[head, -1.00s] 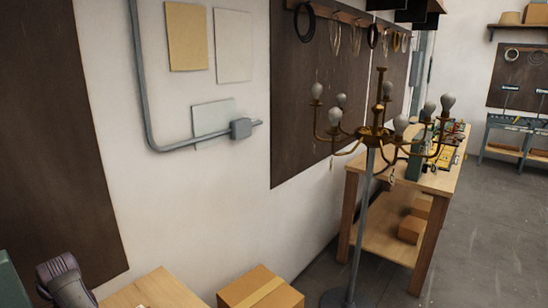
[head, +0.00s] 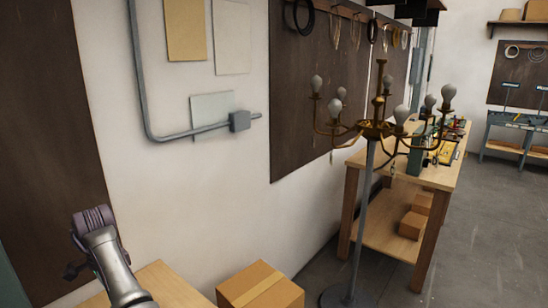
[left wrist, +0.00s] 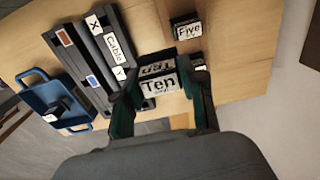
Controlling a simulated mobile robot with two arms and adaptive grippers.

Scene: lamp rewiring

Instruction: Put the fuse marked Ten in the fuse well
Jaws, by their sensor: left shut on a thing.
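In the left wrist view, my left gripper (left wrist: 160,88) is shut on the fuse marked Ten (left wrist: 158,84), a black block with white labels, held between the two dark green fingers. I cannot tell whether the fuse touches the wooden surface below. A fuse marked Five (left wrist: 187,29) lies farther back, apart from the gripper. I cannot make out the fuse well in either view. In the head view only part of my left arm shows at the lower left. My right gripper is in neither view.
A dark unit (left wrist: 92,47) labelled X, Cable and Y lies left of the gripper on the wooden bench (left wrist: 240,45). A blue tray (left wrist: 48,88) stands beside it. Another labelled block (left wrist: 196,60) sits close to the right finger. In the head view a brass chandelier (head: 375,130) stands on a pole.

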